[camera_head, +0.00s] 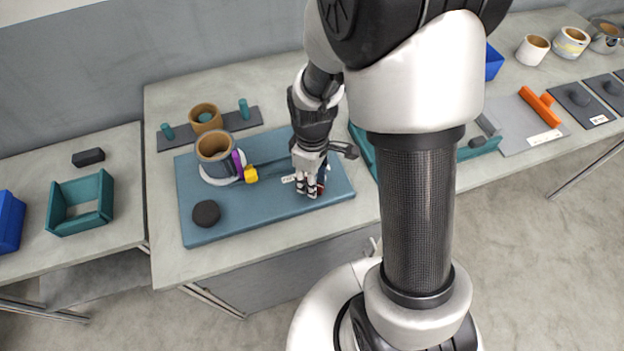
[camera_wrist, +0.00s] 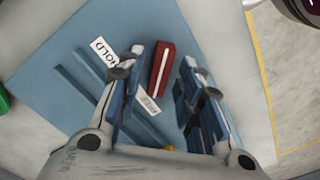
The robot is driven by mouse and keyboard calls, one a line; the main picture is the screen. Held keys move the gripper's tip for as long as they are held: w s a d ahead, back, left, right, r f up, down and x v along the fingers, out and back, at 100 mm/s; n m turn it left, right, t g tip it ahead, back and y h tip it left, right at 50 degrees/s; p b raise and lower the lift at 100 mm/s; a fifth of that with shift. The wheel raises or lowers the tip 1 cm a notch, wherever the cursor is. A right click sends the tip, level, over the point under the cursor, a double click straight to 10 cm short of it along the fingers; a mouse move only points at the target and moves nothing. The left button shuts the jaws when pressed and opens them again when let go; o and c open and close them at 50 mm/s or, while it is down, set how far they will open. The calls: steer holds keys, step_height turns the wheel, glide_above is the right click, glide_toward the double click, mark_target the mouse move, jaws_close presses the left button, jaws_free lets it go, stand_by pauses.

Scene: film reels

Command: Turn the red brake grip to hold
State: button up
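The red brake grip (camera_wrist: 162,70) is a short red bar with a white line along its top, on the blue board (camera_wrist: 60,115). In the wrist view its lower end is close to a small white label (camera_wrist: 148,103), whose writing is hard to read. The white HOLD label (camera_wrist: 103,52) lies to the left of the grip. My gripper (camera_wrist: 170,85) is open above the board, with the grip showing between its fingers; contact cannot be told. In the head view my gripper (camera_head: 311,188) hides most of the grip.
On the blue board (camera_head: 240,226) are a grey-and-tan cup (camera_head: 214,150), a purple piece (camera_head: 238,164), a yellow piece (camera_head: 251,175) and a dark round knob (camera_head: 206,213). A teal tray (camera_head: 360,140) stands to the right, partly behind my arm.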

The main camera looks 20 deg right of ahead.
jaws_close()
stand_by(0.5)
steer(key=shift+m, duration=0.3)
steer(key=m+p, duration=0.1)
steer(key=m, duration=0.2)
steer(key=shift+m, duration=0.4)
steer(key=m+p, duration=0.1)
steer(key=m, duration=0.8)
steer(key=shift+p, duration=0.4)
steer(key=shift+m, duration=2.2)
steer(key=shift+p, duration=0.3)
